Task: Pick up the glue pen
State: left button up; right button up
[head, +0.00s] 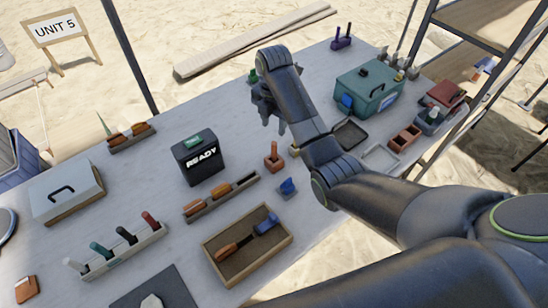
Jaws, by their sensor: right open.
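My right arm reaches from the lower right across the table, and its dark gripper (265,112) is over the far middle of the tabletop, open. The arm partly hides the gripper and what lies behind it. I cannot tell for sure which thing is the glue pen. A small green item (252,76) stands just beyond the gripper, partly hidden. A pale rack (130,254) at the left holds several upright pen-like tools with white, teal, black and red tops. My left gripper is not in view.
A black READY box (200,158) stands mid-table, with a brown-handled tool rack (222,196) and a wooden tray (283,248) nearer. A teal case (367,88) and black tray (350,134) are right of the arm. A white case (67,192) is left.

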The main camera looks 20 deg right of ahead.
aim_at(274, 152)
notch_tip(274, 152, down, 13)
jog(key=shift+r+p, duration=0.1)
jog(key=shift+p, duration=0.6)
grip_shut()
